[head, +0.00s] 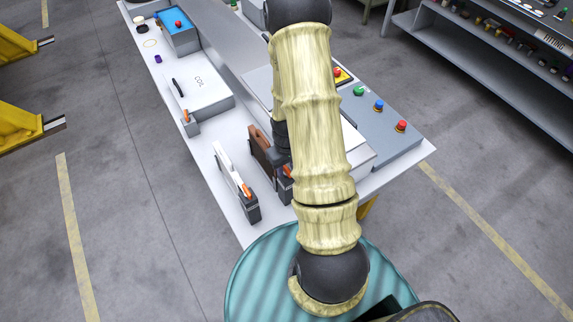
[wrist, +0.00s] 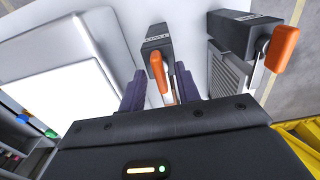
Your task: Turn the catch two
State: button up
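Two dark catch blocks with orange levers stand side by side on the white bench. One has a brown plate (head: 260,146); in the wrist view its dark block (wrist: 157,38) carries a small label I cannot read surely. Its orange lever (wrist: 158,72) lies between the two dark purple fingers of my gripper (wrist: 159,84), which are open with room on both sides. I cannot tell whether either finger touches it. The other catch has a white plate (head: 227,163) and an orange lever (wrist: 283,48), to the right in the wrist view. My arm hides most of the gripper in the head view.
A white box (head: 200,82) with a dark handle and a blue box (head: 178,34) stand farther along the bench. A small orange-handled block (head: 188,123) sits at the left edge. A grey panel with green, blue and red buttons (head: 401,126) is to the right.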

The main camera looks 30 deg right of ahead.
jog(key=shift+c, duration=0.4)
grip_shut()
jog(key=shift+w, duration=0.15)
